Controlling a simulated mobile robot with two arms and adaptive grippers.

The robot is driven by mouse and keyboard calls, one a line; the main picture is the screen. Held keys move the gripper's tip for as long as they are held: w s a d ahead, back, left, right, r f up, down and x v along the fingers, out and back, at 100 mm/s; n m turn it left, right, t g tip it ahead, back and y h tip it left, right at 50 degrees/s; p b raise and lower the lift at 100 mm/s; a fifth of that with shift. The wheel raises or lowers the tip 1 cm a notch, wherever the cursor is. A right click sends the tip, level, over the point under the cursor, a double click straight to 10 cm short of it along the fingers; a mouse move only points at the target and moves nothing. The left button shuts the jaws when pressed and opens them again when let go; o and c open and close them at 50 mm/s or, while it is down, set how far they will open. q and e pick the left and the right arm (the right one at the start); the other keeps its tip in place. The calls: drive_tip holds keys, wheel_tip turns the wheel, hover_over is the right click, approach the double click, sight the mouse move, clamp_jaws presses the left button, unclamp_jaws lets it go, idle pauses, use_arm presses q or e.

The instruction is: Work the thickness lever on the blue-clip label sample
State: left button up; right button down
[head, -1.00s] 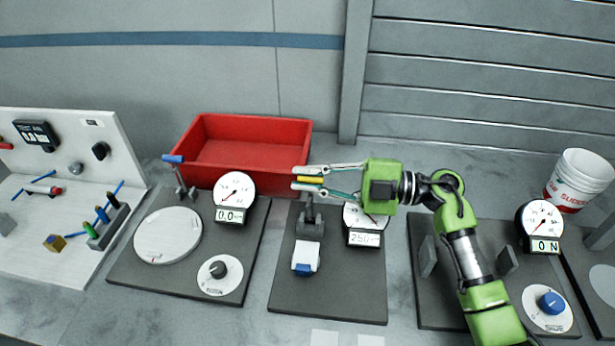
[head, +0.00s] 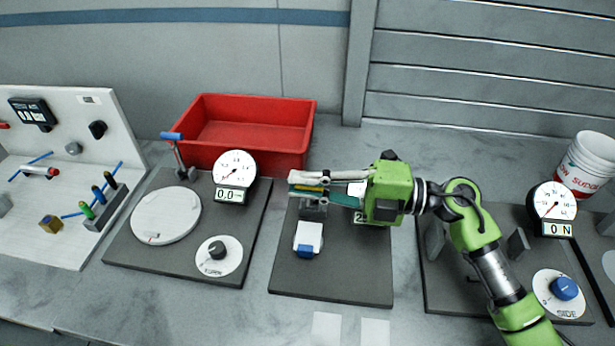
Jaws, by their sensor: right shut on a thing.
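The label sample (head: 309,235) is a small white piece with a blue clip (head: 305,251). It lies on the dark plate of the middle tester (head: 345,285), in front of the tester's grey post (head: 313,211). My right gripper (head: 308,187) comes in from the right and is shut on the yellow-ended thickness lever (head: 307,188), just above and behind the sample. My gripper hides most of the tester's dial and its readout. My left gripper is not in view.
A red bin (head: 245,160) stands behind. A tester with a round white disc (head: 165,216) is to the left, and one with a blue knob (head: 565,288) to the right. A white bucket (head: 587,165) is at far right. Two pale squares lie in front.

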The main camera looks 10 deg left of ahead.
drive_tip(key=shift+s+f+n+b, duration=0.5)
drive_tip(key=shift+s+n, duration=0.15)
drive_tip(key=shift+n, duration=0.05)
drive_tip(key=c, duration=2)
unclamp_jaws()
drive_tip(key=shift+c, duration=0.2)
drive_tip(key=d, duration=1.2)
